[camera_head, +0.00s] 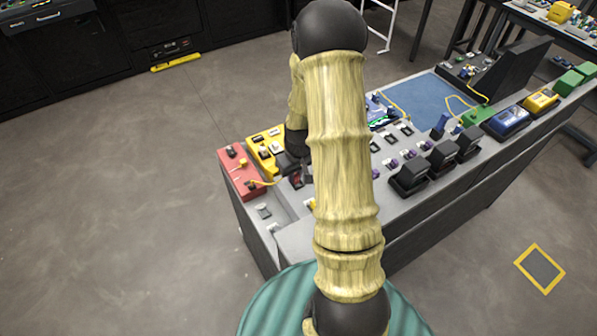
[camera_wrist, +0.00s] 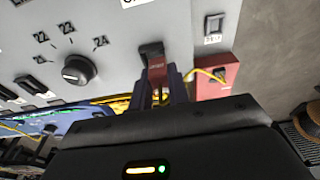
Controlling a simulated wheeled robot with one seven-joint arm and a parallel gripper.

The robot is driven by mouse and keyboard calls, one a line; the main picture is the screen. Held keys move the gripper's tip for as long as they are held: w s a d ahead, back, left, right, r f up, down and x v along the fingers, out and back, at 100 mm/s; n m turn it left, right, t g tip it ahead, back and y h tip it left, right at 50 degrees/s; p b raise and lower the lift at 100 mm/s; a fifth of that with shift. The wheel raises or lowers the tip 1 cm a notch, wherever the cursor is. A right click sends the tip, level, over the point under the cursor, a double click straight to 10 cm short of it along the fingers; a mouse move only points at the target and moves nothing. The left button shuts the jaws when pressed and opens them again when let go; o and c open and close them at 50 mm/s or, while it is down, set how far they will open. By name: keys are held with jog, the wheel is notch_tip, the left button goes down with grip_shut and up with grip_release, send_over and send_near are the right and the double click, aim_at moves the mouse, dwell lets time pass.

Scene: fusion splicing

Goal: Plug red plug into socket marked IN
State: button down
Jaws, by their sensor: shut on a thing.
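My gripper (camera_wrist: 163,84) is shut on the red plug (camera_wrist: 156,69), which sits between its two dark purple fingers in the wrist view. The plug's front end meets a black socket (camera_wrist: 151,49) on the grey panel. I cannot tell whether the plug is in it or just in front of it. A white label (camera_wrist: 133,3) above is cut off by the picture's edge, and the marking IN cannot be read. In the head view my arm covers most of the gripper and plug.
A black knob (camera_wrist: 77,70) with numbers is left of the plug. A red box (camera_wrist: 217,80) with a yellow cable is to the right, also in the head view (camera_head: 236,172). A yellow module (camera_head: 262,141) and black blocks (camera_head: 441,158) stand on the bench.

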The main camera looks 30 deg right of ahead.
jog(key=shift+s, duration=0.1)
jog(key=shift+d+f+b, duration=0.15)
jog(key=shift+f+b, duration=0.3)
jog(key=shift+f, duration=0.15)
dwell(0.4)
jog(key=c, duration=1.6)
grip_release()
jog(key=shift+c, duration=0.2)
jog(key=o, duration=0.4)
jog(key=shift+a, duration=0.2)
jog(key=shift+d+r, duration=0.1)
